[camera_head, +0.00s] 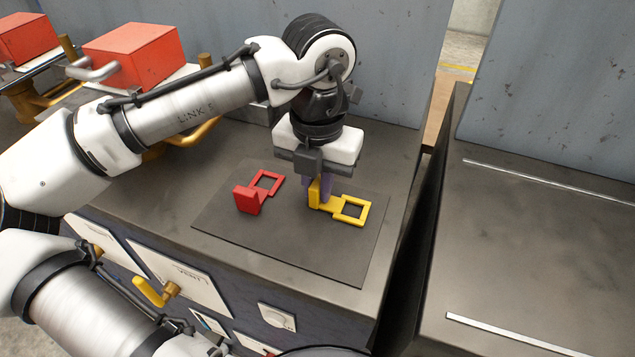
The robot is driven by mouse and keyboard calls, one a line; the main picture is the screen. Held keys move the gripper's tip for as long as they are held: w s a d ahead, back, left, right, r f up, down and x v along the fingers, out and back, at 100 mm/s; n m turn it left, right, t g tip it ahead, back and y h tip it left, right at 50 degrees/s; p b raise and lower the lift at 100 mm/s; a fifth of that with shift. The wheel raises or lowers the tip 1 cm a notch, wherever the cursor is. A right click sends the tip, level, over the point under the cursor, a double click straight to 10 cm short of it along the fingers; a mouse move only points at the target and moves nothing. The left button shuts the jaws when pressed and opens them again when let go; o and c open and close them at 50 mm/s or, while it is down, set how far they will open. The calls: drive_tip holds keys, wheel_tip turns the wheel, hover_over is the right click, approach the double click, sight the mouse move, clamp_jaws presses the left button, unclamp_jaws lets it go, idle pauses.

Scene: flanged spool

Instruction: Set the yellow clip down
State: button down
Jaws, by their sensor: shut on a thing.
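The yellow clip (351,210) is at the right part of the dark mat (295,254) on the cabinet top. It has an upright block at its left end and a flat square ring at its right end. My gripper (320,192) points down and is shut on the clip's upright block. The fingers partly hide that block. The clip is at or just above the mat; I cannot tell whether it touches. A similar red clip (249,200) lies on the mat to the left, apart from my gripper.
The front half of the mat is clear. A gap separates this cabinet from a dark surface (540,250) at the right. Red boxes (133,55) stand at the back left. A grey wall panel (400,60) rises behind. A yellow handle (152,291) sticks out from the cabinet front.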

drive_tip(key=shift+f, duration=0.15)
drive_tip(key=c, duration=1.4)
unclamp_jaws()
wheel_tip(320, 180, up, 12)
drive_tip(key=p, duration=0.1)
drive_tip(key=shift+p, duration=0.3)
